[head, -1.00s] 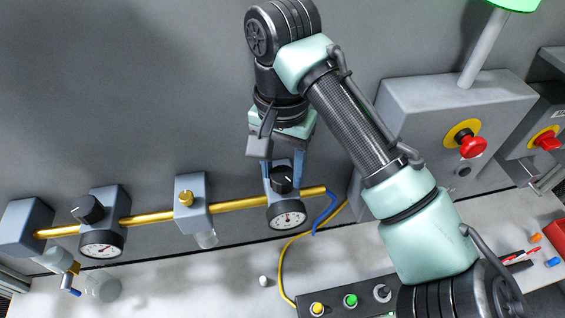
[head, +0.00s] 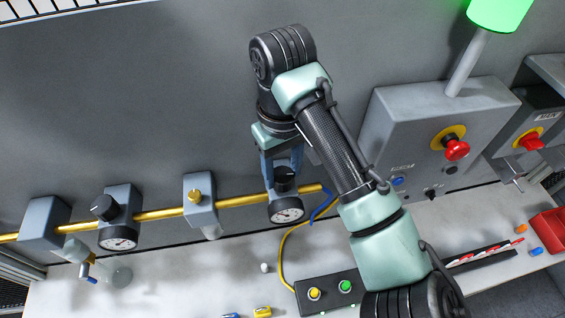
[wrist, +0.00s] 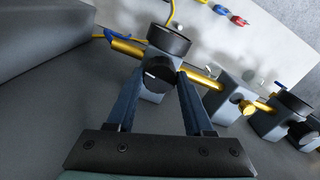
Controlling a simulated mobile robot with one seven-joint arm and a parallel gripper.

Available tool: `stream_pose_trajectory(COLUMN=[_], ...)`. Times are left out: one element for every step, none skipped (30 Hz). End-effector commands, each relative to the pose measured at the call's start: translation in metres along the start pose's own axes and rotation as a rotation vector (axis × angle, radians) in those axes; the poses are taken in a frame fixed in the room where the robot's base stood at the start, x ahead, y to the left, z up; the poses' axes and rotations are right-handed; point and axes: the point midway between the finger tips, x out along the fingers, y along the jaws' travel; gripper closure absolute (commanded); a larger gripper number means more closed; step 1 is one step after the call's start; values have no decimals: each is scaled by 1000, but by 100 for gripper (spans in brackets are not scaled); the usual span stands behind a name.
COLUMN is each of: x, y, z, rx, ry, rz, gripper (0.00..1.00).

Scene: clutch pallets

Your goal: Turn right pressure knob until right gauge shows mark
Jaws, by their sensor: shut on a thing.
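The right pressure knob (head: 285,183) is black and sits on a grey regulator block on the brass pipe. It also shows in the wrist view (wrist: 156,75), with a white line on its face. My gripper (head: 284,176) reaches down to it from above. In the wrist view my gripper (wrist: 156,78) has its two blue fingers on either side of the knob, shut on it. The right gauge (head: 287,211) hangs just below the knob, with a white dial and dark rim. Its needle and mark are too small to read. In the wrist view the gauge (wrist: 169,40) shows only its dark side.
The brass pipe (head: 158,214) runs along the wall with a left knob (head: 104,207), a left gauge (head: 118,238) and a yellow-topped valve block (head: 199,207). A grey box with a red button (head: 457,150) stands right. A button panel (head: 329,292) sits on the bench.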

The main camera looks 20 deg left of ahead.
Motion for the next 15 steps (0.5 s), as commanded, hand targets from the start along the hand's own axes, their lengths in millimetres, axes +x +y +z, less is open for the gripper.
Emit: stream_pose_trajectory(x=[-3, -3, -3, -3, -3, -3, -3, -2, -2, -2, -2, -2, -2, -2, -2], y=[0, 0, 0, 0, 0, 0, 0, 0, 0, 0, 0, 0, 0, 0, 1], z=[-1, -1, -1, -1, -1, -1, -1, -1, -1, -1, -1, -1, -1, -1, -1], rx=[-45, -73, -112, -141, -169, -207, -235, -264, -301, -330, -358, -396, -425, -453, -492], ry=[3, 3, 3, 4, 4, 4, 4, 4, 4, 4, 4, 4, 4, 4, 5], rz=[0, 0, 1, 1, 1, 0, 0, 0, 0, 1, 1, 1, 2, 2, 2], gripper=[100, 100, 100, 100, 100, 100, 100, 100, 100, 100, 100, 100, 100, 100, 100])
